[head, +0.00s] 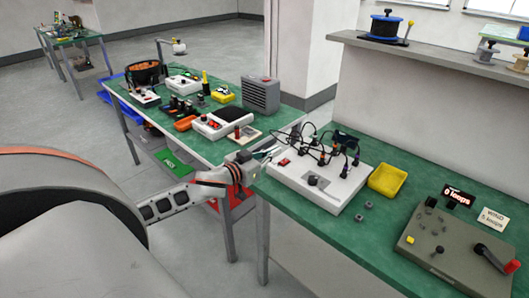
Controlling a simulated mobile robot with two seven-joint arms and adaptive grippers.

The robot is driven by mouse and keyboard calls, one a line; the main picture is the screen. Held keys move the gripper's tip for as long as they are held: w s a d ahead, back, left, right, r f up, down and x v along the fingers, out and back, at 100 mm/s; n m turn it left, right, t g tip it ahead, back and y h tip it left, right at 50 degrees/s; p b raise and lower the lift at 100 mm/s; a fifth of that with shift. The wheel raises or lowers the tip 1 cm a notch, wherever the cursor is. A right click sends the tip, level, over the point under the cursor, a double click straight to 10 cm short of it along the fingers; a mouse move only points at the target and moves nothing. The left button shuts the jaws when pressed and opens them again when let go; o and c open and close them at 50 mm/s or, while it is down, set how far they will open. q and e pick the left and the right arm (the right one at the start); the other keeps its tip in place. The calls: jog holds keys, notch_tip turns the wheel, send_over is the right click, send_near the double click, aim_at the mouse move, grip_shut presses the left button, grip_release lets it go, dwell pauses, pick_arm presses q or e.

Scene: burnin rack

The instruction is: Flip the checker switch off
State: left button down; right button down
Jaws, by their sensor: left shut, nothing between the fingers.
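A white box with black cables and several plugs on top, seemingly the checker (338,196), sits on the near green table. A small red rocker switch (284,162) is on the left part of its top, and a dark knob (317,182) is nearer its front. Which way the switch is set is too small to tell. My left gripper (268,154) is shut and empty. In the picture its tips are just left of the red switch, by the box's left edge; I cannot tell whether they touch anything. My right gripper is out of view.
A yellow tray (387,180) stands right of the white box, with several small grey nuts in front. A grey winding board (452,262) with a red-handled crank lies at the right. The far table (245,121) holds more devices. A shelf (425,53) runs above the near table.

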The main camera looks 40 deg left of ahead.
pick_arm(q)
jog(key=shift+s+a+r, duration=0.1)
jog(key=shift+s+r, duration=0.2)
jog(key=shift+s, duration=0.4)
jog(key=shift+s+d+r, duration=0.1)
jog(key=shift+s+r, duration=0.2)
jog(key=shift+s, duration=0.45)
jog(key=shift+s+a+r, duration=0.1)
jog(key=shift+s+r, duration=0.2)
jog(key=shift+s, duration=0.4)
jog(key=shift+f, duration=0.1)
